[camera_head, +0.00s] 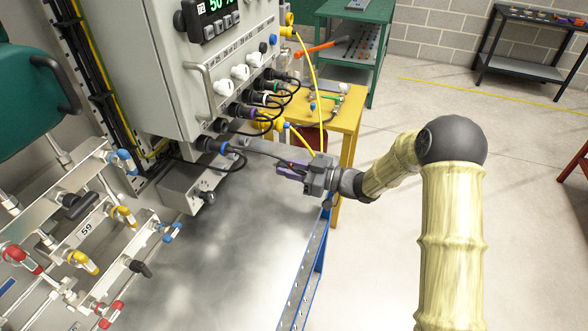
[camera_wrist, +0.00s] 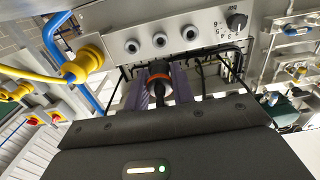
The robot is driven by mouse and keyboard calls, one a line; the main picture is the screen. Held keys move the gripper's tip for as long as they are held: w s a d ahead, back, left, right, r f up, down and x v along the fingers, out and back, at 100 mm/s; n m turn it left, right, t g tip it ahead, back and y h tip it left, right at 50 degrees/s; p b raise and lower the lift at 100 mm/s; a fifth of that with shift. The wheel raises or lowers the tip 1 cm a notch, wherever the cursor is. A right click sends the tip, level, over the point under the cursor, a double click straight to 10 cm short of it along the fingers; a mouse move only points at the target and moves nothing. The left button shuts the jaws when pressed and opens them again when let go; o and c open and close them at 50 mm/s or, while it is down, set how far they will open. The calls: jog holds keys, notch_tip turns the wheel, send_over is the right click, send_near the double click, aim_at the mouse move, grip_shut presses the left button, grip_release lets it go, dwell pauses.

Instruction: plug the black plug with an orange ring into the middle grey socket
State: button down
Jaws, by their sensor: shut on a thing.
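My gripper (camera_head: 290,171) is out in front of the cabinet. In the wrist view its two purple fingers (camera_wrist: 160,88) are shut on the black plug with an orange ring (camera_wrist: 160,83). The plug points away from me toward a grey panel with three round sockets in a row. The middle grey socket (camera_wrist: 159,39) shows above the plug in the picture, and the plug is apart from it. The left socket (camera_wrist: 131,46) and right socket (camera_wrist: 189,32) look empty. In the head view the held plug is hard to make out, and the socket faces are not clear.
A grey cabinet (camera_head: 165,70) carries a row of plugs with looping black cables, close to my gripper. A yellow plug (camera_wrist: 85,62) with a yellow hose is left of the sockets. A knob (camera_wrist: 237,20) is right of them. A yellow table (camera_head: 345,112) stands behind.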

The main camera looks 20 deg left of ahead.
jog(key=a, duration=0.9)
jog(key=shift+w+b, duration=0.3)
jog(key=shift+w, duration=0.1)
dwell(0.4)
jog(key=shift+w+a+b, duration=0.1)
jog(key=shift+a+b, duration=0.25)
jog(key=shift+a, duration=1.1)
dwell(2.3)
jog(key=c, duration=1.1)
grip_release()
jog(key=s+d+b, duration=0.1)
jog(key=d+b, duration=0.2)
jog(key=d, duration=1.4)
jog(key=shift+s+d, duration=0.2)
jog(key=shift+s, duration=0.05)
